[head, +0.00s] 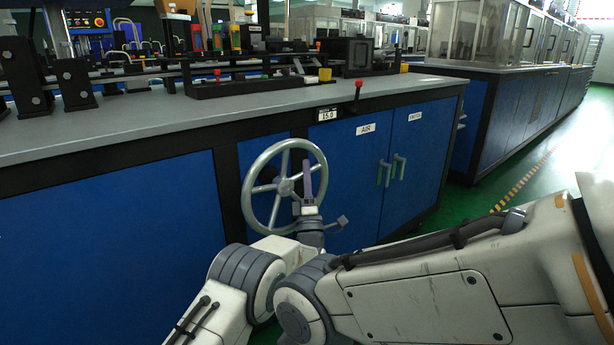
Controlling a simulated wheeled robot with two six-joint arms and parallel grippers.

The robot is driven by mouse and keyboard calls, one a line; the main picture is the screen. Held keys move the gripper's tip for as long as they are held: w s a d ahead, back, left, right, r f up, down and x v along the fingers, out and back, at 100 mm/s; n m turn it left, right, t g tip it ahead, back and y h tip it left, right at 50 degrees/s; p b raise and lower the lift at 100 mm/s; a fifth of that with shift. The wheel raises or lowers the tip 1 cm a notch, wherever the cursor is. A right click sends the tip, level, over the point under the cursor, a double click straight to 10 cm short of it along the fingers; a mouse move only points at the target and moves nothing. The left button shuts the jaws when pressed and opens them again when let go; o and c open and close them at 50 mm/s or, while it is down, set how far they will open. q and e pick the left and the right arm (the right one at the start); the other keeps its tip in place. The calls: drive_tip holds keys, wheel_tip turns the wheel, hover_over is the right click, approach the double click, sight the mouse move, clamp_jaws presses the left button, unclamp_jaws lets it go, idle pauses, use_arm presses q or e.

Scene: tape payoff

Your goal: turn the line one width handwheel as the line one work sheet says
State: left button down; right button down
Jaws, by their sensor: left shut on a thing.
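The grey handwheel (262,158) with spokes and a central hub stands upright on the front of the blue cabinet, below the bench top. My left gripper (308,190) is at the wheel's lower right and is shut on it. A small display (327,115) above and right of the wheel reads 15.0. The work sheet cannot be made out. My right gripper does not show.
A red-knobbed lever (357,92) stands by the bench edge. Cabinet doors with handles (391,171) and an AIR label (366,129) are right of the wheel. Rail equipment (255,86) covers the grey bench top (140,132). Green floor (480,198) is open at the right.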

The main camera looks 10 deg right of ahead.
use_arm(q)
drive_tip(key=c, duration=0.8)
unclamp_jaws()
drive_tip(key=shift+s+f, duration=0.2)
drive_tip(key=p+v, duration=0.3)
drive_tip(key=v, duration=0.7)
